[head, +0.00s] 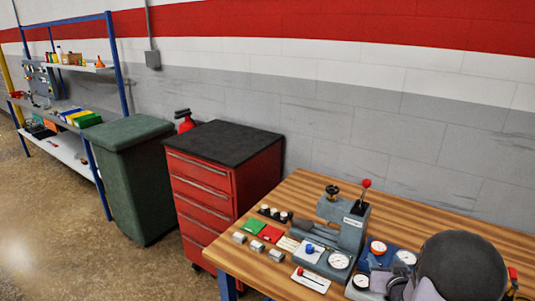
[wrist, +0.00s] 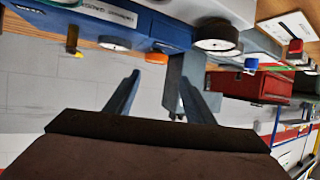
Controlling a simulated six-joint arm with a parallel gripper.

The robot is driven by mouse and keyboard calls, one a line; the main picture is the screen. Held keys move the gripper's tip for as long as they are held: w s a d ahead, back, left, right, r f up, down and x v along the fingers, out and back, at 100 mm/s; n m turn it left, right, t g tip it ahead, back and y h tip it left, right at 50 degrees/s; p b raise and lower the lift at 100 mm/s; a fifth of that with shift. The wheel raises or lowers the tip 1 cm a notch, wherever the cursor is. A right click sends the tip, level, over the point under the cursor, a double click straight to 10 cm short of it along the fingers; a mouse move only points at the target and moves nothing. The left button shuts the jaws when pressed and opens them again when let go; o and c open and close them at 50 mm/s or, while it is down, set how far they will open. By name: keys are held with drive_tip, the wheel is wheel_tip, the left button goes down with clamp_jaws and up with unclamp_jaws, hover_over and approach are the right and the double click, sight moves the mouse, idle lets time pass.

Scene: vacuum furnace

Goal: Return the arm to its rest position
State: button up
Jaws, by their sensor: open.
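My gripper (wrist: 160,78) shows in the wrist view with its two blue-grey fingers spread and nothing between them. The wrist view looks upside down past the bench, with a grey wall behind the fingers. A blue unit with round gauges (wrist: 172,32) is beyond the fingertips, apart from them as far as I can tell. In the head view my dark rounded arm part covers the lower right, and the gripper itself cannot be made out there. The blue unit (head: 403,257) is partly hidden behind the arm.
On the wooden bench (head: 300,190) stand a grey apparatus (head: 345,232) with a red-knobbed lever, a green pad (head: 254,226), a red pad (head: 270,234) and several small metal blocks. A red drawer cabinet (head: 205,195), a green bin (head: 135,180) and a shelf rack stand to the left.

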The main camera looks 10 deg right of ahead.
drive_tip(key=a+r+g+p, duration=0.1)
drive_tip(key=a, duration=0.1)
drive_tip(key=a+r+g+p, duration=0.1)
drive_tip(key=a+p, duration=0.1)
drive_tip(key=a, duration=0.1)
drive_tip(key=a+r+n+g+y+p, duration=0.1)
drive_tip(key=a+p, duration=0.1)
drive_tip(key=a, duration=0.1)
drive_tip(key=shift+s+r, duration=0.2)
drive_tip(key=shift+r, duration=0.2)
drive_tip(key=s+a+r+n+g+y+p, duration=0.2)
drive_tip(key=s+a+r+g+p, duration=0.35)
drive_tip(key=s+a, duration=0.55)
drive_tip(key=s+a+r+n+g+y+p, duration=0.15)
drive_tip(key=s+a+r+g+p, duration=0.35)
drive_tip(key=s+a, duration=0.65)
wheel_tip(320, 180, down, 21)
drive_tip(key=w+t+b, duration=0.1)
drive_tip(key=b, duration=1.8)
drive_tip(key=shift+w+a+r, duration=0.15)
drive_tip(key=shift+w+a, duration=0.2)
drive_tip(key=shift+a, duration=0.1)
drive_tip(key=shift+r+y, duration=0.1)
drive_tip(key=shift+y, duration=0.15)
